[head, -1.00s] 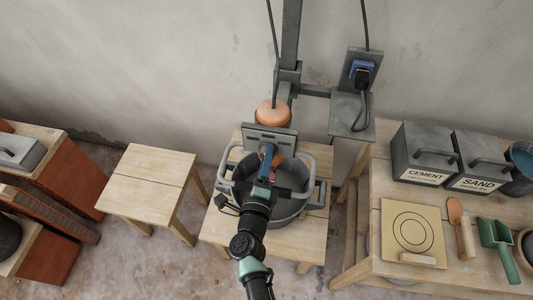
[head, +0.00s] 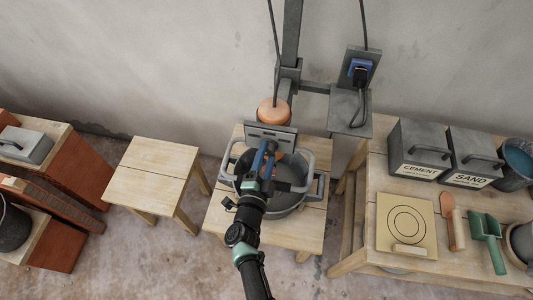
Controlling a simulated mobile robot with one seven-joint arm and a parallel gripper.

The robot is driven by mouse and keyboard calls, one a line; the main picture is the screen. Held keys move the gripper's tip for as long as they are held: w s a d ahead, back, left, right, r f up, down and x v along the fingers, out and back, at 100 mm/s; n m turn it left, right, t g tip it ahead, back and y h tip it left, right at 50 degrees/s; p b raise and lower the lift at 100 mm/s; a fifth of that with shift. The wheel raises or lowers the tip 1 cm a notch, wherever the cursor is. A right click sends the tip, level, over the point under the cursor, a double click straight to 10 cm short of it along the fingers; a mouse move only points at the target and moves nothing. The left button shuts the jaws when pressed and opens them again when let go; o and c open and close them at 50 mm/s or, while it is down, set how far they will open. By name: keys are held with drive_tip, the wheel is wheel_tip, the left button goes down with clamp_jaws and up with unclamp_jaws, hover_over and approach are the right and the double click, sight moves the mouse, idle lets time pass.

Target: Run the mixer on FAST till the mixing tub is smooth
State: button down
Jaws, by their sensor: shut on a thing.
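The mixer (head: 272,111) hangs on a grey upright post, with an orange-brown rounded top, a grey plate and pale looped handles. The grey mixing tub (head: 287,208) stands below it on a wooden stool. My gripper (head: 265,160) is at the front of the mixer, over the tub, and is shut on a part of the mixer. A blue piece shows there, but what exactly is held is too small to tell. My gripper and the mixer hide much of the tub's inside. I cannot read the speed setting or tell how smooth the contents are.
A blue plug (head: 359,72) sits in the wall box. The right-hand bench (head: 347,262) holds cement (head: 417,150) and sand (head: 473,157) boxes, a board, a trowel and a green scoop. An empty stool (head: 152,172) stands left, near bricks (head: 68,180).

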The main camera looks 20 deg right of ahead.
idle(0.5)
drive_tip(key=shift+c, duration=1.5)
unclamp_jaws()
drive_tip(key=v, duration=1.3)
drive_tip(key=shift+p, duration=0.45)
